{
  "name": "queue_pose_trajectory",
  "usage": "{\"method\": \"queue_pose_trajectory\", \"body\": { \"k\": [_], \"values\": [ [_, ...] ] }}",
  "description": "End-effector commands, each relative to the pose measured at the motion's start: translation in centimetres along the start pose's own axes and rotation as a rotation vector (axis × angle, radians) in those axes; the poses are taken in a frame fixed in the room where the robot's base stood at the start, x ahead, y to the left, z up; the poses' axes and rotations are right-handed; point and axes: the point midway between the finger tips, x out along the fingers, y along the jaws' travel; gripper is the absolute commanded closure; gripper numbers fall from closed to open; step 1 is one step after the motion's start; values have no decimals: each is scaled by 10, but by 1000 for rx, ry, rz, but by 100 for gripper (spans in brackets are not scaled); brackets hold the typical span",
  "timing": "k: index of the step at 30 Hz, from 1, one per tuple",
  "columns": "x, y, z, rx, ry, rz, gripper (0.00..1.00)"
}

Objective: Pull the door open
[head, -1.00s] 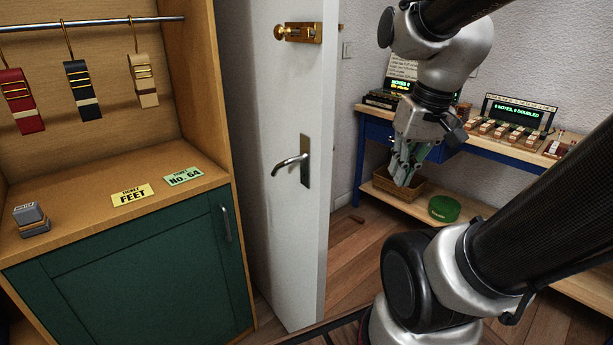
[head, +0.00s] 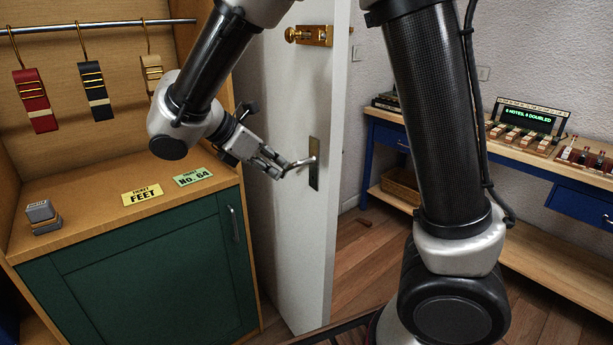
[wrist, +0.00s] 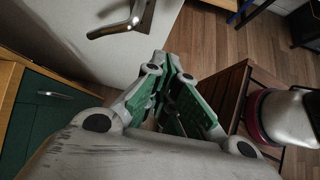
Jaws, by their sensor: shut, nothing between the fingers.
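The white door (head: 300,240) stands in the middle of the head view, its free edge toward the right and the room visible past it. Its silver lever handle (head: 301,162) sits on a dark plate on the door's face. It also shows at the top left of the wrist view (wrist: 117,28). My gripper (head: 280,166) is shut and empty. In the head view its fingertips overlap the left end of the lever. In the wrist view the fingertips (wrist: 172,66) are below and right of the lever, with a gap between. A brass bolt (head: 308,36) is higher on the door.
A wooden cabinet with a green door (head: 140,270) stands close on the left, holding hanging straps and labels. A blue-framed table (head: 390,133) with piano-action parts stands at the right. My arm hides part of the table.

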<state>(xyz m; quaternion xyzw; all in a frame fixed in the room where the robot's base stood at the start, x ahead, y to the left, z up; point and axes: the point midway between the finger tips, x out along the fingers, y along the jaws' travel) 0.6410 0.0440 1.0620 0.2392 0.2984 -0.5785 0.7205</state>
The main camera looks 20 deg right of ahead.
Motion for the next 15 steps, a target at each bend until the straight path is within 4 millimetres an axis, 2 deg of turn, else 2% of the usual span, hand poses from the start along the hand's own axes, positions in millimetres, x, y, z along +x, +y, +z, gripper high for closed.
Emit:
{"method": "queue_pose_trajectory", "body": {
  "k": [5,15],
  "values": [
    [22,0,1,-4,-4,-3,100],
    [94,-1,1,0,-2,-5,100]
  ]
}}
